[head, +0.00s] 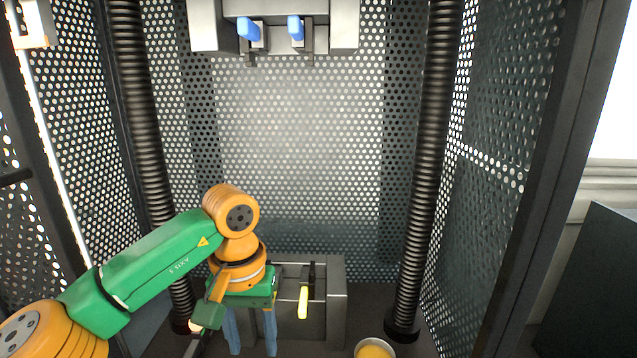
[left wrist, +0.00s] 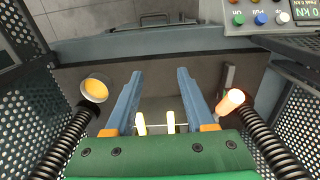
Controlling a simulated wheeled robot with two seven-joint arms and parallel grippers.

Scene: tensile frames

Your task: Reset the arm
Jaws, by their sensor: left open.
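My left arm, green and orange, comes in from the left in the head view. Its gripper (head: 251,338) points down with two blue-grey fingers apart and nothing seen between the tips. It is in front of and left of the grey lower fixture (head: 336,305), partly covering it. A yellow handle (head: 303,302) shows on the fixture, just right of the gripper. In the left wrist view the open fingers (left wrist: 160,76) frame clear floor, with two pale yellow handles (left wrist: 141,124) nearer the gripper's base. My right gripper is not in view.
The upper fixture (head: 274,22) with two blue handles hangs above. Ribbed black columns (head: 428,150) and perforated panels (head: 300,130) enclose the space. A round container with yellow contents (head: 374,350) is at bottom right. A panel with buttons and display (left wrist: 270,14) shows in the wrist view.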

